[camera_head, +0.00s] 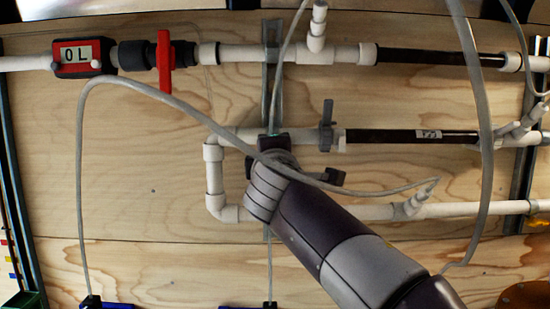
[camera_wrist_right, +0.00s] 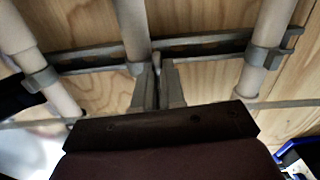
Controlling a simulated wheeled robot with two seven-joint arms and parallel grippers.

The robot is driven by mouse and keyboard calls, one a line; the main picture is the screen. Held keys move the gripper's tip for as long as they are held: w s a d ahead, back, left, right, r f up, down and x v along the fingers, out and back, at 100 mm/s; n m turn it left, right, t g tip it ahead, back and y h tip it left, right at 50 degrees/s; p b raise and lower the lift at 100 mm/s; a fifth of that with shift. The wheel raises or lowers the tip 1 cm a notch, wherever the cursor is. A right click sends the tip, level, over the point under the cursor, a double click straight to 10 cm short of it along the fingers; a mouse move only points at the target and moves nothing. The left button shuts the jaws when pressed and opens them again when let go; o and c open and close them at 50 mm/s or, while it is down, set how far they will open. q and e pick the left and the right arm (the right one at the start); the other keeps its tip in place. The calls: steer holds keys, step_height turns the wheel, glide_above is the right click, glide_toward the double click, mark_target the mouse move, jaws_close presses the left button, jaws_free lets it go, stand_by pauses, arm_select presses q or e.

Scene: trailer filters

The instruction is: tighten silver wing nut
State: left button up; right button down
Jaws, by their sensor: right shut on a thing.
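My right arm comes in from the lower right in the head view, and its gripper (camera_head: 273,143) is at the vertical metal strut, by the middle white pipe. In the right wrist view the two fingers of my right gripper (camera_wrist_right: 157,75) are close together at the strut, beside a white pipe. They are shut on a small grey piece between their tips, which I take for the silver wing nut (camera_wrist_right: 156,64). It is almost wholly covered by the fingers, so its angle cannot be told. The head view hides it behind my gripper. My left gripper is not in view.
White and black pipes run across the plywood wall. The metal strut (camera_wrist_right: 205,40) carries pipe clamps (camera_wrist_right: 268,60). A red-handled valve (camera_head: 164,62), a red meter (camera_head: 83,57) and a grey valve handle (camera_head: 327,125) are nearby. A loose grey hose (camera_head: 80,180) loops across my wrist.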

steer(key=c, duration=1.2)
jaws_free()
steer(key=s+b, duration=0.5)
steer(key=s, duration=0.7)
steer(key=shift+s, duration=0.3)
